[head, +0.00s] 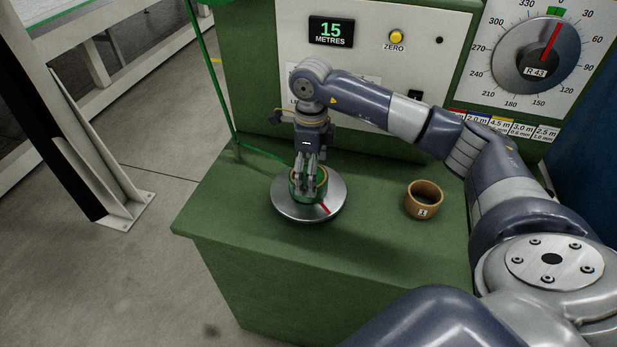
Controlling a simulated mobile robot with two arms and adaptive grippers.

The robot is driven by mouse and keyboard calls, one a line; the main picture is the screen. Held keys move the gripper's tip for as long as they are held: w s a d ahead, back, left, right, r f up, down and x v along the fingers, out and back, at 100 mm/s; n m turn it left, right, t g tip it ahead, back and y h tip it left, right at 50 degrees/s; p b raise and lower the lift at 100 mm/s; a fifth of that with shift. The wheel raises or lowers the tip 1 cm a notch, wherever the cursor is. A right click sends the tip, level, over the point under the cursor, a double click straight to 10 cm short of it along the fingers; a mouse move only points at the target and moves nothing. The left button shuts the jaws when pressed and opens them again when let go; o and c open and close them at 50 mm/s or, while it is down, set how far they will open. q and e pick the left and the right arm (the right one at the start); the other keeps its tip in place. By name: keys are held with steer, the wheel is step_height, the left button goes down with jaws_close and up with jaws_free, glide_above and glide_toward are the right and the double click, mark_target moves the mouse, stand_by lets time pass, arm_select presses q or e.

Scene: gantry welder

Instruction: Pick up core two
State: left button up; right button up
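A brown ring-shaped core (424,203) stands upright on the green bench at the right, open at the top. It has a small white label whose digit is too small to read surely. A second ring (322,187), with green around its side and a tan inner rim, sits on the round metal turntable (284,207). My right gripper (308,192) points down at this second ring, its fingers at the ring and partly overlapping its wall. Whether they are closed on it is not clear. My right gripper is well left of the brown core. My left gripper is not in view.
A green line (216,88) runs down from the upper left and across to the ring. A panel with a "15 METRES" display (331,32) and a large dial (535,55) stand behind the green bench (370,255). The bench is bare between turntable and core.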

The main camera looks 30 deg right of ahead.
step_height(320, 180, down, 2)
steer(key=shift+f+p, duration=0.1)
steer(key=shift+p, duration=0.2)
steer(key=shift+f, duration=0.35)
steer(key=shift+c, duration=0.8)
steer(key=c, duration=1)
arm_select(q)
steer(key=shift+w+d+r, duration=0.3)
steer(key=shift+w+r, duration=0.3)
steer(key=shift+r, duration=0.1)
arm_select(e)
steer(key=shift+r, duration=0.25)
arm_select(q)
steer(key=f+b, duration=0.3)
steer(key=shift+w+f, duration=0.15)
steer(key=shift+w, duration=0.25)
arm_select(e)
step_height(320, 180, up, 9)
